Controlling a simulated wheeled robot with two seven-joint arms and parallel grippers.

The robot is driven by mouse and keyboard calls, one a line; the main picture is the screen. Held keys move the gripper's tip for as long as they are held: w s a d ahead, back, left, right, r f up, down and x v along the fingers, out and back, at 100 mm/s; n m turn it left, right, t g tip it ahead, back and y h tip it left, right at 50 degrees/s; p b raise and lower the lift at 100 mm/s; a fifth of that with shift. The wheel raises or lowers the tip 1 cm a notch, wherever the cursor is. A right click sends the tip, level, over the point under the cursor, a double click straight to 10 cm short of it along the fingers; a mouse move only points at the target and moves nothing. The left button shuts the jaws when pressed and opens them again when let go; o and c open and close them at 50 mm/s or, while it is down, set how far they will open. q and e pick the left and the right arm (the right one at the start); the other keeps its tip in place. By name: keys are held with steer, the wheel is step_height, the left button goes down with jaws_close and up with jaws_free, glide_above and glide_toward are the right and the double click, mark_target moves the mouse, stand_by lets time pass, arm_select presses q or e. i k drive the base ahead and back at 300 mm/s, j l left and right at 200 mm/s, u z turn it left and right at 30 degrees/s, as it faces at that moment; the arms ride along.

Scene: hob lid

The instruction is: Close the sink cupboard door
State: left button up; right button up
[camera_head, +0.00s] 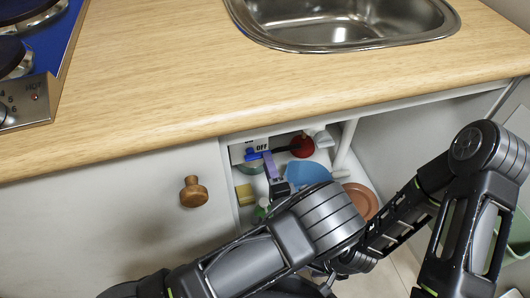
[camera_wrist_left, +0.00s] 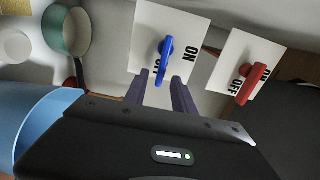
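The sink cupboard (camera_head: 347,150) stands open below the sink (camera_head: 345,22). A pale grey panel (camera_head: 415,135) is on the right of the opening; I cannot tell whether it is the door or an inner wall. My left gripper (camera_head: 268,160) is inside the cupboard, its hand mostly hidden by an arm. In the left wrist view its dark purple fingers (camera_wrist_left: 160,82) are apart. The tip of a blue switch lever (camera_wrist_left: 164,55) lies at the gap between them; contact is unclear. My right arm comes in from the right; its gripper is not seen.
A red switch lever (camera_wrist_left: 252,82) is beside the blue one. A green pan (camera_wrist_left: 66,35), a blue bowl (camera_head: 307,174) and a terracotta plate (camera_head: 362,200) are inside. A closed front with a wooden knob (camera_head: 194,192) is left. The worktop (camera_head: 190,75) overhangs the opening.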

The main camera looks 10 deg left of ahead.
mark_target(513, 282)
steer(key=k+l, duration=0.3)
steer(key=k, duration=0.15)
steer(key=k+l, duration=0.3)
steer(key=k, duration=0.15)
